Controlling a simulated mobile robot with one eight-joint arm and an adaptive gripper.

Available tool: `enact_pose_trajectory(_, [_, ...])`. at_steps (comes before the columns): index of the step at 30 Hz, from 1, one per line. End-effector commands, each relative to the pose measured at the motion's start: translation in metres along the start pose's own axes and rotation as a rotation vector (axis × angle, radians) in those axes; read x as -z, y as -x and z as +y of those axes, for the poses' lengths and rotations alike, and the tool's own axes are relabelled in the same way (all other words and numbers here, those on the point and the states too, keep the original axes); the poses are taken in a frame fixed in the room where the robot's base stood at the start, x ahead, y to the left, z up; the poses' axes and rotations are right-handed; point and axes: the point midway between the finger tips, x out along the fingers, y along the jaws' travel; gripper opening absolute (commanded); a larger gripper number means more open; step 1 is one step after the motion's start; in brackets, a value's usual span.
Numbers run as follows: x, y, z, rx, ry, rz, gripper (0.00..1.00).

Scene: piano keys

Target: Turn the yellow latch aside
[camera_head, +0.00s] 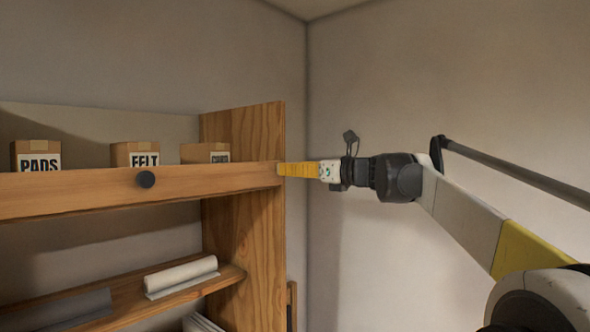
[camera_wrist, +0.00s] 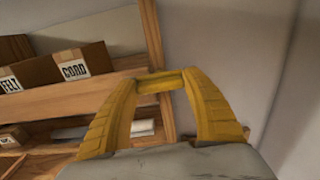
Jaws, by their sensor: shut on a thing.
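The yellow latch (camera_wrist: 161,83) shows in the wrist view at the right end of the wooden bar, by the shelf's upright side panel. It spans the gap between the tips of my gripper (camera_wrist: 162,77), whose two yellow fingers are shut on it. In the head view my gripper (camera_head: 283,169) reaches in from the right and meets the bar's right end at the panel's front edge. There the yellow fingers hide the latch, or blend with it, so its angle is hard to tell. The wooden bar (camera_head: 215,181) runs across the shelf front and carries a dark round knob (camera_head: 145,179).
Behind the bar stand boxes marked PADS (camera_head: 37,155) and FELT (camera_head: 135,154), and a CORD box (camera_wrist: 75,66). A pale roll (camera_head: 182,274) lies on the lower shelf (camera_head: 233,276). The side panel (camera_head: 262,230) is close to my fingertips. Bare wall lies to the right.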

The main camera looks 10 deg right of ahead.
Motion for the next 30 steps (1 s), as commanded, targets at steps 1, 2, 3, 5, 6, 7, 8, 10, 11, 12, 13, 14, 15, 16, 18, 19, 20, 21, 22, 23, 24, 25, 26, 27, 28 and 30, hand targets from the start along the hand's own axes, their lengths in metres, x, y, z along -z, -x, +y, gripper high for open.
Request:
enact_pose_trajectory(1, [-0.0001, -0.0005, 0.0004, -0.001, 0.009, 0.0, 0.26])
enact_pose_trajectory(2, [-0.0001, -0.0006, 0.0004, -0.001, 0.017, 0.0, 0.26])
enact_pose_trajectory(3, [-0.0001, -0.0006, 0.0004, -0.001, 0.032, 0.0, 0.26])
enact_pose_trajectory(5, [-0.0002, -0.0006, 0.0003, -0.001, 0.058, 0.0, 0.26])
enact_pose_trajectory(6, [-0.0002, -0.0007, 0.0003, -0.001, 0.079, 0.0, 0.26])
enact_pose_trajectory(7, [-0.0003, -0.0007, 0.0003, -0.001, 0.098, 0.0, 0.26])
enact_pose_trajectory(8, [-0.0003, -0.0007, 0.0003, -0.001, 0.117, 0.0, 0.26])
enact_pose_trajectory(10, [-0.0004, -0.0007, 0.0003, -0.001, 0.169, 0.0, 0.26])
enact_pose_trajectory(11, [-0.0004, -0.0007, 0.0003, -0.001, 0.194, 0.0, 0.26])
enact_pose_trajectory(12, [-0.0004, -0.0007, 0.0003, -0.001, 0.228, 0.0, 0.26])
enact_pose_trajectory(13, [-0.0004, -0.0007, 0.0003, -0.001, 0.255, 0.0, 0.26])
enact_pose_trajectory(14, [-0.0005, -0.0007, 0.0003, -0.001, 0.282, 0.0, 0.26])
enact_pose_trajectory(15, [-0.0005, -0.0007, 0.0003, -0.001, 0.321, 0.0, 0.26])
enact_pose_trajectory(16, [-0.0005, -0.0007, 0.0003, -0.001, 0.349, 0.0, 0.26])
enact_pose_trajectory(18, [-0.0006, -0.0007, 0.0003, -0.001, 0.416, -0.001, 0.26])
enact_pose_trajectory(19, [-0.0006, -0.0007, 0.0003, -0.001, 0.445, -0.001, 0.26])
enact_pose_trajectory(20, [-0.0006, -0.0007, 0.0003, -0.001, 0.473, -0.001, 0.26])
enact_pose_trajectory(21, [-0.0007, -0.0007, 0.0003, -0.001, 0.512, -0.001, 0.26])
enact_pose_trajectory(22, [-0.0007, -0.0007, 0.0003, 0.0, 0.54, -0.001, 0.26])
enact_pose_trajectory(23, [-0.0007, -0.0007, 0.0003, 0.0, 0.568, -0.001, 0.26])
enact_pose_trajectory(24, [-0.0008, -0.0007, 0.0003, 0.0, 0.607, -0.001, 0.26])
enact_pose_trajectory(25, [-0.0008, -0.0007, 0.0002, 0.0, 0.635, -0.001, 0.26])
enact_pose_trajectory(26, [-0.0008, -0.0007, 0.0002, 0.0, 0.663, -0.001, 0.26])
enact_pose_trajectory(27, [-0.0009, -0.0007, 0.0002, 0.0, 0.701, -0.001, 0.26])
enact_pose_trajectory(28, [-0.0009, -0.0007, 0.0002, 0.0, 0.73, -0.001, 0.26])
enact_pose_trajectory(30, [-0.001, -0.0007, 0.0002, 0.0, 0.796, -0.001, 0.26])
